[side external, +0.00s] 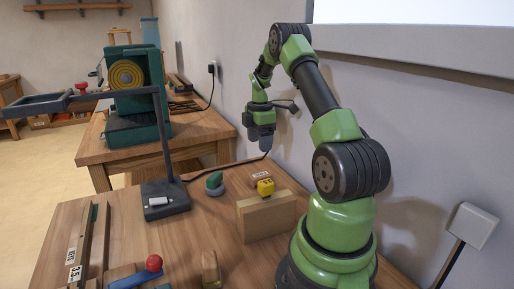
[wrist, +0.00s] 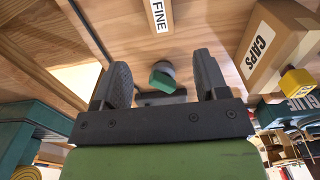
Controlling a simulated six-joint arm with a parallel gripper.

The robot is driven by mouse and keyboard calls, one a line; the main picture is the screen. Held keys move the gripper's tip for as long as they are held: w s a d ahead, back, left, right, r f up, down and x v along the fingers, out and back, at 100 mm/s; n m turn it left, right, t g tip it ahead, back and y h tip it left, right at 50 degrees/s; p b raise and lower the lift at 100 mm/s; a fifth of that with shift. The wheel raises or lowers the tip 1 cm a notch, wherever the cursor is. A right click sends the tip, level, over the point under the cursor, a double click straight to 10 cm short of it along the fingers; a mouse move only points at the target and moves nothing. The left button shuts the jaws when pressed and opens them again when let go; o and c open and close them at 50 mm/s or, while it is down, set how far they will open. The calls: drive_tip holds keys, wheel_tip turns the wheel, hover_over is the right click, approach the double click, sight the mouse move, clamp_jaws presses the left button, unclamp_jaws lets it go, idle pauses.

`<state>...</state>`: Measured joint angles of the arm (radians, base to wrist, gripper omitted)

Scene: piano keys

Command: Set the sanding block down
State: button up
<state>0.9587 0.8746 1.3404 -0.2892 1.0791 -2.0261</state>
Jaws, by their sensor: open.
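A small piece with a green top and a grey rounded base (side external: 214,183), which looks like the sanding block, rests on the wooden table left of the box in the side view. In the wrist view the same piece (wrist: 162,79) shows between my two dark fingers, apart from both. My gripper (side external: 262,148) points down in the side view, raised above the table and to the right of the piece. My gripper (wrist: 161,64) is open and empty in the wrist view. A white label reading FINE (wrist: 159,17) lies on the table near the piece.
A cardboard box (side external: 266,219) marked CAPS in the wrist view stands close by, with a yellow object (side external: 265,187) at its top. A dark lamp base with a post (side external: 165,198) stands left of the piece. A red-knobbed blue tool (side external: 153,264) lies at the front.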

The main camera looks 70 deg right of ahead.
drive_tip(key=w+a+r+m+t, duration=0.2)
drive_tip(key=a+r+m, duration=0.1)
drive_tip(key=a+r, duration=0.45)
drive_tip(key=w+a+r+m+t, duration=0.1)
drive_tip(key=w+a+r+m, duration=0.15)
drive_tip(key=a+r, duration=0.55)
drive_tip(key=s+a+r+m+t+y, duration=0.1)
drive_tip(key=s+a+m+t, duration=0.1)
drive_tip(key=s+a, duration=0.4)
drive_tip(key=s+a+r+m+t+y, duration=0.1)
drive_tip(key=s+a+m, duration=0.4)
drive_tip(key=a, duration=0.8)
drive_tip(key=shift+s+r+t, duration=0.4)
drive_tip(key=shift+s+t, duration=0.2)
drive_tip(key=shift+s, duration=0.25)
